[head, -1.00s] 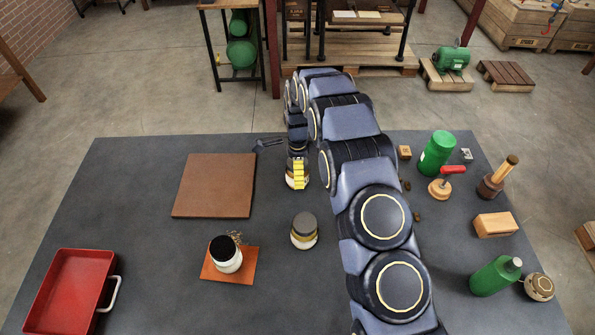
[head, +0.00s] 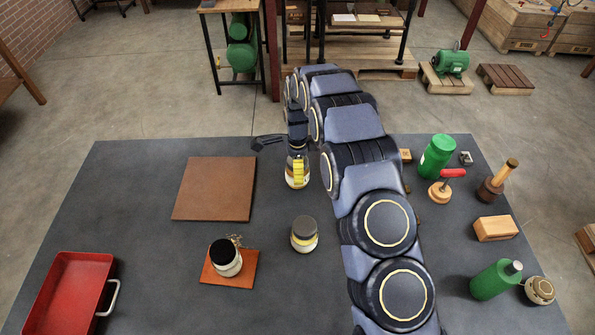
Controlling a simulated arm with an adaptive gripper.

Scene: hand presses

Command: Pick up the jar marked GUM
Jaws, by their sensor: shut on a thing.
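A pale jar with a yellow part on its front (head: 296,181) stands or hangs just left of my arm, near the mat's back middle. My gripper (head: 297,158) is at its top, shut on it; the fingers are hard to make out. A second jar with a grey lid and yellow band (head: 304,241) stands upright on the mat in front of it. A third jar, white with a black lid (head: 229,266), stands on an orange-brown tile (head: 247,276). No marking is readable on any jar, so I cannot tell which is GUM.
A brown board (head: 214,188) and a red tray (head: 64,290) lie to the left. The mat's front left middle is clear.

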